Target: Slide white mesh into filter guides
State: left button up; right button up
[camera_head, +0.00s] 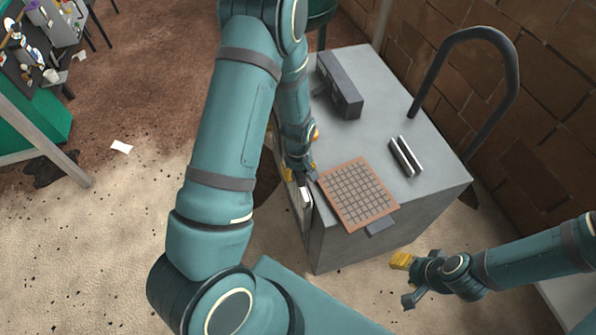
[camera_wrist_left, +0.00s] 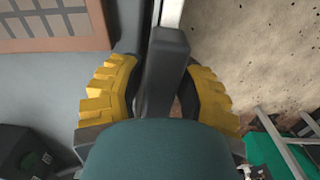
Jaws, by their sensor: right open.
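A white panel (camera_head: 306,197), likely the white mesh, shows edge-on beside the cabinet's left side in the head view; its face is hidden. In the left wrist view its pale edge (camera_wrist_left: 172,12) runs up from a dark grey handle (camera_wrist_left: 167,60). My left gripper (camera_head: 301,177) has its yellow fingers (camera_wrist_left: 163,95) on both sides of this handle; whether they clamp it is unclear. Two parallel dark and white strips (camera_head: 405,156), perhaps the filter guides, stand on the cabinet top. My right gripper (camera_head: 400,279) is open and empty, in front of the cabinet's right part.
An orange-framed mesh (camera_head: 357,194) with a dark tab lies on the grey cabinet (camera_head: 432,180) at its front edge. A dark box (camera_head: 340,86) stands at the back. A dark pipe loop (camera_head: 487,32) rises at the right, near the brick wall. Clear cabinet top lies between them.

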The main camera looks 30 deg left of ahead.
pick_arm(q)
jog(key=shift+o, duration=0.8)
jog(key=shift+r, duration=0.1)
jog(key=shift+r+p, duration=2.15)
jog(key=shift+r, duration=0.6)
